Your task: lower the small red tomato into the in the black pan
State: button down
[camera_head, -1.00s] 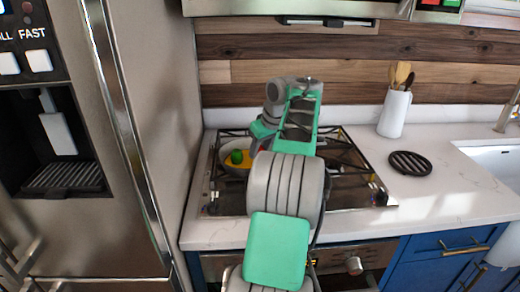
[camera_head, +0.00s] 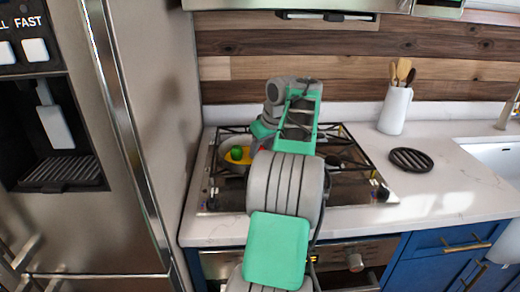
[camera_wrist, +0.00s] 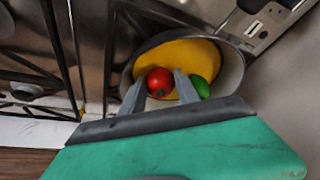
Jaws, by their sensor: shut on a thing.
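The small red tomato (camera_wrist: 160,82) shows in the wrist view between the two fingers of my gripper (camera_wrist: 160,79). My gripper is shut on it. The pan (camera_wrist: 236,73), with a grey inner wall and a dark outside, lies behind the tomato in that view. In the head view the pan (camera_head: 226,165) stands on the left of the stove, partly hidden by my arm, which hides my gripper there.
A round yellow thing (camera_wrist: 185,55) fills much of the pan. A green vegetable (camera_wrist: 200,87) lies in it beside my right finger. The stove grates (camera_head: 345,150) surround the pan. The fridge (camera_head: 150,100) stands close on the left. A utensil jug (camera_head: 394,110) and black trivet (camera_head: 411,160) are on the right.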

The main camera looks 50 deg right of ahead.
jog(key=shift+f+b, duration=0.45)
jog(key=shift+f, duration=0.1)
dwell(0.4)
jog(key=c, duration=0.8)
grip_release()
